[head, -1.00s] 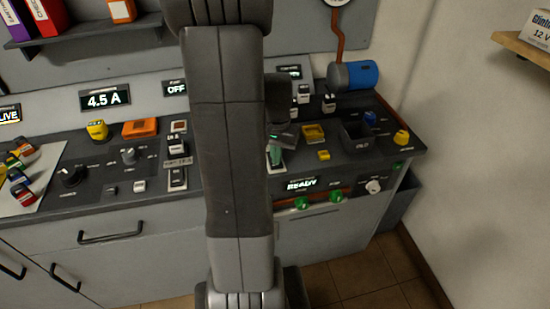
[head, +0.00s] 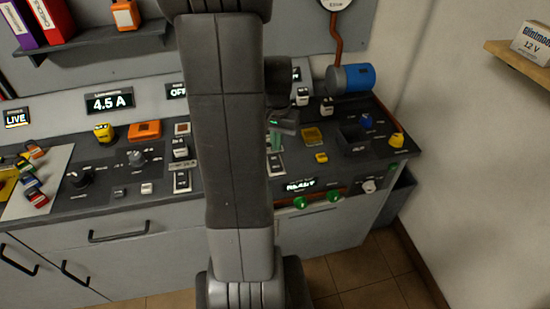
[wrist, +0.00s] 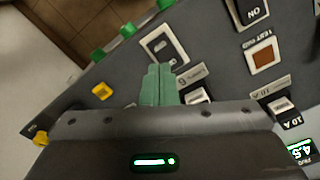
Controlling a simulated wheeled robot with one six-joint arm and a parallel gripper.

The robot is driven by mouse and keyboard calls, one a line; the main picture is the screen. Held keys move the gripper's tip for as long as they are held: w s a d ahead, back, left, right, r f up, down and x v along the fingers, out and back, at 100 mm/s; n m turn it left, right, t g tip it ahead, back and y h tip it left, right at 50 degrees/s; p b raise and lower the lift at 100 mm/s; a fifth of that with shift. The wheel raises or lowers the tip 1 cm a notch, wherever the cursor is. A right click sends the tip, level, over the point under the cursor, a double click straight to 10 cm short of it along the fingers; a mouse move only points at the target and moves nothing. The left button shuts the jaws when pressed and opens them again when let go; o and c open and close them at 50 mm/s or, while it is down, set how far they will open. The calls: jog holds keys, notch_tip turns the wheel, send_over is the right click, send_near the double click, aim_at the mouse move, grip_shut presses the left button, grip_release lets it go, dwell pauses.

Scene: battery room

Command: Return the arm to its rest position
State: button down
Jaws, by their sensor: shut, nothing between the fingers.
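My arm stands upright through the middle of the head view and hides part of the console (head: 105,208) behind it. My gripper (head: 276,146) shows just right of the arm link, above the console's right part. In the wrist view my gripper's green fingers (wrist: 158,82) are together with nothing between them. They hang over the dark panel near a white-framed switch (wrist: 163,47). From these views I cannot tell the exact gap between the fingertips and the panel.
A shelf (head: 90,39) with binders is at upper left. Floor shows at lower right.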

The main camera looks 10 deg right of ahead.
aim_at(276, 167)
jog(key=shift+f, duration=0.1)
notch_tip(276, 167, down, 7)
jog(key=b, duration=0.5)
jog(key=shift+b, duration=0.4)
jog(key=shift+r, duration=0.25)
